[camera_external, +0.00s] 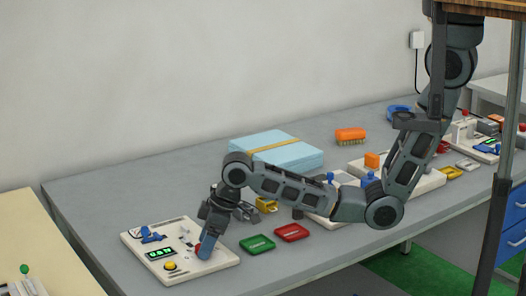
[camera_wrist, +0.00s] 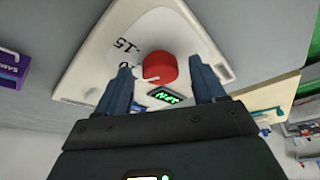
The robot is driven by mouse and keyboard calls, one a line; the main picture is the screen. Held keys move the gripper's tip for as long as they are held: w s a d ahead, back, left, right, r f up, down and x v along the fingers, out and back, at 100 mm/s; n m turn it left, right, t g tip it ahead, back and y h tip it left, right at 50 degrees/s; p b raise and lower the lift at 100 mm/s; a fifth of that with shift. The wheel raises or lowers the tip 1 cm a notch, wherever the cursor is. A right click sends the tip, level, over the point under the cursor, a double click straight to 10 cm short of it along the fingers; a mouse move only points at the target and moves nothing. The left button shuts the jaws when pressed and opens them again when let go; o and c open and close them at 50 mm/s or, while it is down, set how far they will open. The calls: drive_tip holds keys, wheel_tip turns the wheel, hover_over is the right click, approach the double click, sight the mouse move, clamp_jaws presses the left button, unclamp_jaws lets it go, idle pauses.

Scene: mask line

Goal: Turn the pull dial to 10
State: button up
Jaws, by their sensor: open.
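The pull dial is a red round knob (camera_wrist: 160,68) on a white panel (camera_wrist: 165,22) in the wrist view. A black "15" is printed beside it, and another mark is partly hidden by a finger. A small display with green characters (camera_wrist: 165,96) sits close to the knob; I cannot read it surely. My gripper (camera_wrist: 161,70) is open, with one blue-grey finger on each side of the knob; I cannot tell whether they touch it. In the external view my gripper (camera_external: 206,248) points down at the right part of the white panel (camera_external: 210,268) and mostly hides the knob.
The panel also holds a blue lever (camera_external: 152,235), a green display (camera_external: 160,253) and a yellow button (camera_external: 171,266). Green (camera_external: 257,244) and red (camera_external: 292,233) trays lie to the right. A light-blue box (camera_external: 275,150) is behind. The grey table's front left is clear.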

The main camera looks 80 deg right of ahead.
drive_tip(key=v, duration=0.8)
drive_tip(key=shift+b, duration=0.4)
drive_tip(key=shift+f, duration=0.1)
